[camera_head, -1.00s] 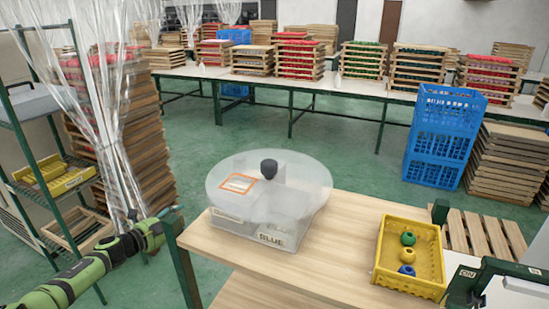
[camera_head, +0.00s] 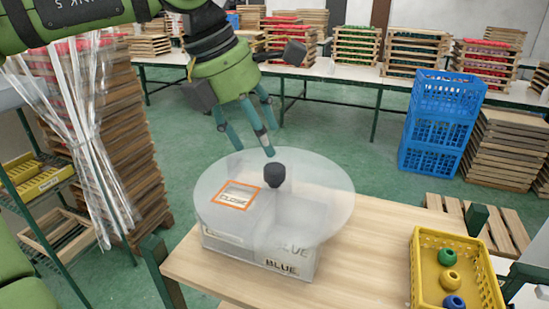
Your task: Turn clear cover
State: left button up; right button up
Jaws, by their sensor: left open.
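The clear round cover (camera_head: 318,205) lies on a pale box (camera_head: 224,240) on the wooden table. A black knob (camera_head: 274,175) stands up at the cover's middle. An orange-framed opening (camera_head: 239,195) with the word "CLOSE" in it is left of the knob, and "BLUE" shows on the box's front. My left gripper (camera_head: 252,140) comes in from the upper left and points down, open and empty. My right gripper does not show.
Tabletop (camera_head: 360,262) between box and basket is bare. Blue crates (camera_head: 437,120) and wooden pallets stand behind. A clear curtain (camera_head: 85,140) and a shelf are at the left.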

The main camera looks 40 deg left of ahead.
aim_at(274, 167)
pick_arm(q)
jog(key=shift+d+f, duration=0.15)
jog(key=shift+f, duration=0.3)
jog(key=p+x, duration=0.2)
jog(key=x, duration=0.2)
jog(key=shift+w+d+f, duration=0.15)
jog(key=shift+d+f, duration=0.05)
jog(key=shift+f, duration=0.05)
jog(key=shift+w+f, duration=0.2)
jog(key=shift+f, duration=0.3)
jog(key=shift+s, duration=0.1)
jog(key=shift+c, duration=1.2)
grip_shut()
